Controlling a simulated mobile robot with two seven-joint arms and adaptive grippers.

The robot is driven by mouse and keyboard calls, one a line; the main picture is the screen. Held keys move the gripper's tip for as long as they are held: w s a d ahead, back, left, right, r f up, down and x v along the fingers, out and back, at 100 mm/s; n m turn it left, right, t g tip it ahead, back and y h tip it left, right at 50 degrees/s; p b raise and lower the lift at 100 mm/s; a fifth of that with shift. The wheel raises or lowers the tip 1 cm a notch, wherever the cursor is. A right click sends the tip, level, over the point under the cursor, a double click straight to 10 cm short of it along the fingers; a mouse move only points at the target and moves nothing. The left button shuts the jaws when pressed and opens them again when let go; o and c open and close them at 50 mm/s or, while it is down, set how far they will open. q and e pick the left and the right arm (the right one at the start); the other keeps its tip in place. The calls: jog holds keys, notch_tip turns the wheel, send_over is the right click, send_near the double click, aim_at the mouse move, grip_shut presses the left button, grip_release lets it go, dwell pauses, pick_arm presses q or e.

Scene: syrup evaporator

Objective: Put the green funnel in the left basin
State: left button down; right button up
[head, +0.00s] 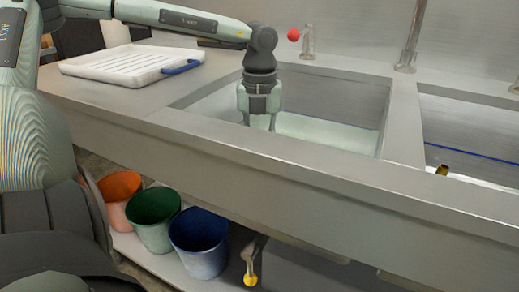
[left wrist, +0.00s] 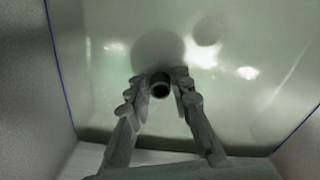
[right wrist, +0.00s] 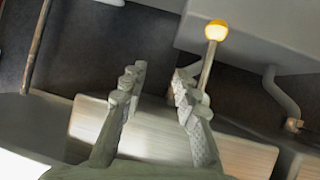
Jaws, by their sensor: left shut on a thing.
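My left gripper (head: 260,122) points down inside the left basin (head: 335,92), its fingertips hidden behind the front wall in the head view. In the left wrist view my left gripper (left wrist: 161,86) is shut on a small, dark-mouthed round end, which looks like the spout of the green funnel (left wrist: 160,88). The rest of the funnel cannot be made out against the pale green basin floor. In the right wrist view my right gripper (right wrist: 158,84) is open, with nothing between its fingers.
A white ribbed board (head: 130,62) with a blue handle lies left of the basin. A divider (head: 404,125) separates the right basin. Below are orange (head: 118,186), green (head: 153,217) and blue (head: 199,243) buckets, and a yellow-tipped lever (head: 250,279), close to my right gripper.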

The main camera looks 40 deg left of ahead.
pick_arm(q)
jog(key=shift+f+b, duration=0.25)
jog(key=shift+b, duration=0.3)
dwell(0.4)
jog(key=c, duration=0.8)
grip_release()
